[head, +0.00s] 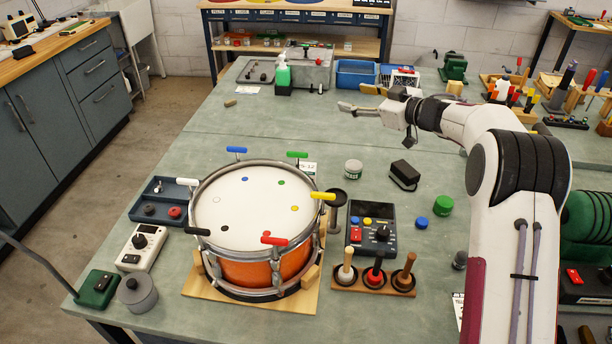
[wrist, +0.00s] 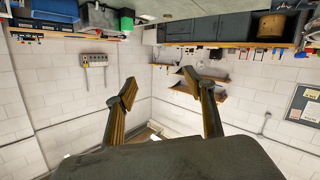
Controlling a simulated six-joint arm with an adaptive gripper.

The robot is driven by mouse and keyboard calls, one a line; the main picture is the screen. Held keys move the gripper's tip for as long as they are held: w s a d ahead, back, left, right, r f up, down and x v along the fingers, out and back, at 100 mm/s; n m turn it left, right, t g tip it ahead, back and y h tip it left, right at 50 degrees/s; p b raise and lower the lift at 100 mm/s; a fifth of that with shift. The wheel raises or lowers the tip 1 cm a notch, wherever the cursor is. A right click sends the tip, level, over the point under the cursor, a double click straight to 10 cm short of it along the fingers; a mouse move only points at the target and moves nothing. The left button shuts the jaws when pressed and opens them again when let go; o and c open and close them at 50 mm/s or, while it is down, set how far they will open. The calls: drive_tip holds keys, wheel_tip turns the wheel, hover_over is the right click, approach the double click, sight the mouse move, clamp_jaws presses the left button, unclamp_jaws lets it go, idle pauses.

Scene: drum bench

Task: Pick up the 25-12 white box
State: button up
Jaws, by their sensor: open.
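A small white box (head: 308,169) with dark lettering, partly legible as "-12", lies behind the drum's right rear rim. The green drum key and the rim hide part of it. My gripper (head: 346,108) is beyond the drum, above and to the right of the box in the head view, and points left. In the wrist view my gripper (wrist: 159,80) has its two fingers spread apart with nothing between them. The box cannot be made out in the wrist view, which shows walls and shelves upside down.
The orange drum (head: 240,215) with coloured keys stands on a wooden base. A green bottle (head: 284,75) stands farther back. The bench behind the drum is mostly clear.

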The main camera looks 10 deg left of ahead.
wheel_tip(320, 180, down, 10)
drive_tip(key=s+a+r+n+g+y, duration=0.1)
drive_tip(key=s+a+n+g+y, duration=0.1)
drive_tip(key=a+g, duration=0.15)
drive_tip(key=n+g, duration=0.1)
drive_tip(key=g, duration=0.3)
approach(314, 168)
drive_tip(key=shift+s+x, duration=0.2)
drive_tip(key=shift+x, duration=0.95)
drive_tip(key=shift+a+r, duration=0.1)
drive_tip(key=shift+x, duration=1.3)
drive_tip(key=shift+w+a, duration=0.1)
drive_tip(key=shift+x, duration=2.45)
drive_tip(key=shift+w, duration=0.15)
drive_tip(key=c, duration=1.4)
